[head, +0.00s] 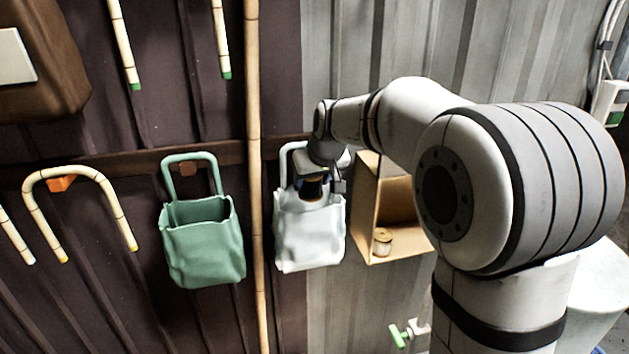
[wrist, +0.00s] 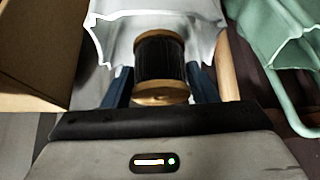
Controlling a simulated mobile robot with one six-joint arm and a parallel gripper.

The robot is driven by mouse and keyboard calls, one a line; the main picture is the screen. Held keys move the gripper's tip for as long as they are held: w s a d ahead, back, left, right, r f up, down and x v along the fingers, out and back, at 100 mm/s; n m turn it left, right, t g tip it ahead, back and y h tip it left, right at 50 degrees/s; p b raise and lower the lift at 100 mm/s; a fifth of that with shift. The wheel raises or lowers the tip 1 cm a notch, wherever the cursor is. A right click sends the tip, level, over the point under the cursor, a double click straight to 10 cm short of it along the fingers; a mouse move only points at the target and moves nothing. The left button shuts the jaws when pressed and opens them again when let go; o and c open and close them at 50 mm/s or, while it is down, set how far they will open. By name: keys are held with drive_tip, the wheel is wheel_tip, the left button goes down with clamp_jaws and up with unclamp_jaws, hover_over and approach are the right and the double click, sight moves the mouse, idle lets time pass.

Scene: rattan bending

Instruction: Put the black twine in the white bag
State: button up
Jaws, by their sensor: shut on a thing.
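The black twine (wrist: 160,60) is a spool of dark thread with light wooden ends. My gripper (wrist: 160,82) is shut on it, with one finger on each side in the wrist view. In the head view my gripper (head: 312,184) points down at the mouth of the white bag (head: 310,238), which hangs on the wall. The twine (head: 312,187) shows there as a small dark shape at the bag's opening. The white bag (wrist: 208,38) is just beyond the spool in the wrist view. I cannot tell how far the spool is inside the bag.
A green bag (head: 205,255) hangs to the left, past a vertical bamboo pole (head: 254,120). An open wooden box (head: 372,215) with a small light spool (head: 382,242) is close on the right. A bent rattan piece (head: 75,175) hangs at far left.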

drive_tip(key=o, duration=1.1)
drive_tip(key=shift+r, duration=0.1)
drive_tip(key=b+v, duration=0.1)
drive_tip(key=v, duration=0.7)
drive_tip(key=shift+b, duration=0.35)
drive_tip(key=s+d+f+m+g, duration=0.1)
drive_tip(key=s+d+f, duration=0.2)
drive_tip(key=s+f, duration=0.2)
drive_tip(key=s+d+f+m+g+h, duration=0.1)
drive_tip(key=s+d+f, duration=0.3)
drive_tip(key=s, duration=0.8)
drive_tip(key=s+d+f+m+h, duration=0.1)
drive_tip(key=s+d+f+m, duration=0.1)
drive_tip(key=s+f, duration=0.4)
drive_tip(key=shift+s+d+f+g, duration=0.1)
drive_tip(key=shift+s+d+g, duration=0.2)
drive_tip(key=shift+s, duration=0.5)
drive_tip(key=shift+s+d+f+g, duration=0.1)
drive_tip(key=shift+s+d, duration=0.3)
drive_tip(key=shift+s, duration=0.35)
